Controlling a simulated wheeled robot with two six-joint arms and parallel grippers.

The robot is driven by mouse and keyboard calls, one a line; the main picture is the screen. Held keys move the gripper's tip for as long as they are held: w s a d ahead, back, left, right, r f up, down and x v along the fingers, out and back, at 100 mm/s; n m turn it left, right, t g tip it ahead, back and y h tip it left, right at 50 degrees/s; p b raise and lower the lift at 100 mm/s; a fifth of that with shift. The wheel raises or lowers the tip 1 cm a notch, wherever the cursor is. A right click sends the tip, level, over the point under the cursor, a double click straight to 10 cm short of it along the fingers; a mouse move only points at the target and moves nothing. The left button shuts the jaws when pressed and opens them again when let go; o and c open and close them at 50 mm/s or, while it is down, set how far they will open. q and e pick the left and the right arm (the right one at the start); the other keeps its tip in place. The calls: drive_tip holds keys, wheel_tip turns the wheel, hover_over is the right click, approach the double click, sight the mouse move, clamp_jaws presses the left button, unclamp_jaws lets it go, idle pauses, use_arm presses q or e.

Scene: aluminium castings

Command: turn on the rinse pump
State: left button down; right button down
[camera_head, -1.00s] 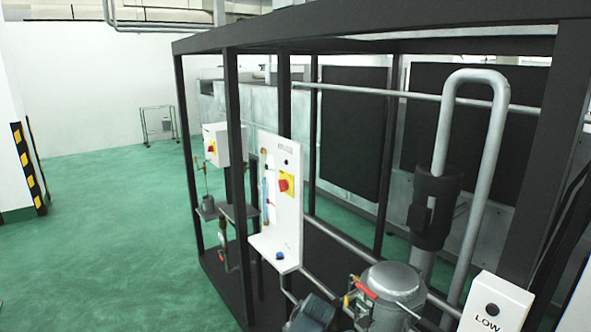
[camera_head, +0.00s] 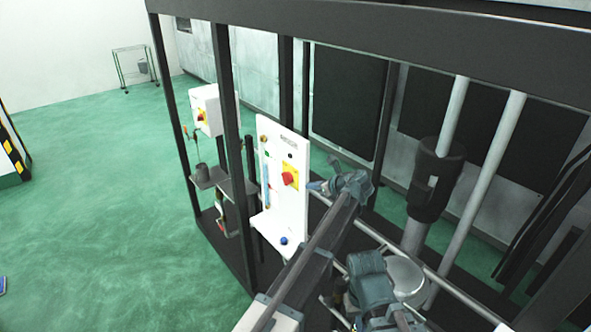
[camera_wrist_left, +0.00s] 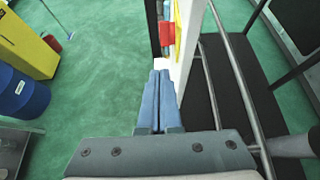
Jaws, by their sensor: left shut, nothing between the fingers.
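A white upright panel (camera_head: 275,200) carries a red rotary switch (camera_head: 288,178) on a yellow plate and a blue knob (camera_head: 283,240) low down. Its small label is too blurred to read surely. My left gripper (camera_head: 316,187) is just right of the red switch in the head view, fingers pointing left, apart from it as far as I can tell. In the left wrist view the shut, empty fingers (camera_wrist_left: 160,76) point toward the red switch (camera_wrist_left: 167,34), beside the panel's white edge (camera_wrist_left: 190,40).
Black frame posts (camera_head: 228,80) and a top beam (camera_head: 400,35) surround the panel. A second white box (camera_head: 206,110) with a red-and-yellow switch stands farther back. Pipes and a black cylinder (camera_head: 434,180) are at right. Open green floor (camera_head: 100,220) lies left.

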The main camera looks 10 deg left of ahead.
use_arm(q)
drive_tip(key=shift+w+r, duration=0.4)
drive_tip(key=shift+w, duration=0.05)
drive_tip(key=b, duration=0.6)
approach(287, 183)
drive_tip(key=x, duration=0.5)
drive_tip(key=shift+w+a+f, duration=0.1)
drive_tip(key=shift+a+f, duration=0.1)
drive_tip(key=shift+f, duration=0.05)
drive_tip(key=shift+w+a+f+b, duration=0.2)
drive_tip(key=shift+w+a+b, duration=0.15)
drive_tip(key=shift+a+b, duration=0.15)
